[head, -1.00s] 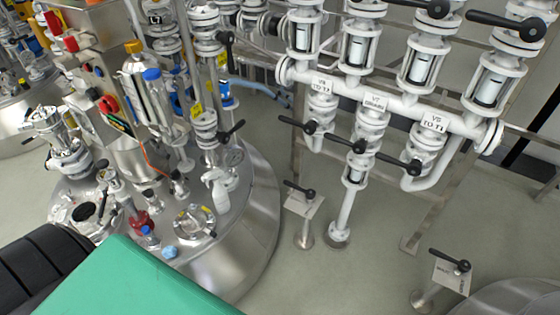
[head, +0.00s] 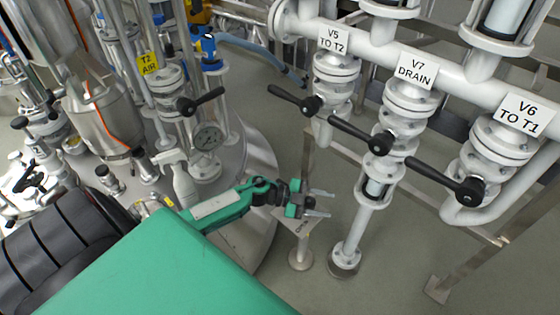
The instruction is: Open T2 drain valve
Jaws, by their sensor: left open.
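A short floor post (head: 301,258) with a small tilted label plate (head: 297,228) stands beside the T2 tank. The plate's lettering is partly covered and too small to read surely. Its black lever handle is hidden behind or between my left gripper's parts, and I cannot make it out. My left gripper (head: 322,203) is in front of the plate in the picture, with its two fingers apart and pointing right. I cannot tell whether it touches the valve. The T2 tank (head: 258,165) is a steel vessel with a yellow tag (head: 149,62). My right gripper is out of view.
White piping with black levers stands right of the post: V5 TO T2 (head: 334,40), V7 DRAIN (head: 414,71) and V6 TO T1 (head: 522,113). The V7 pipe (head: 352,235) runs down to the floor close by.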

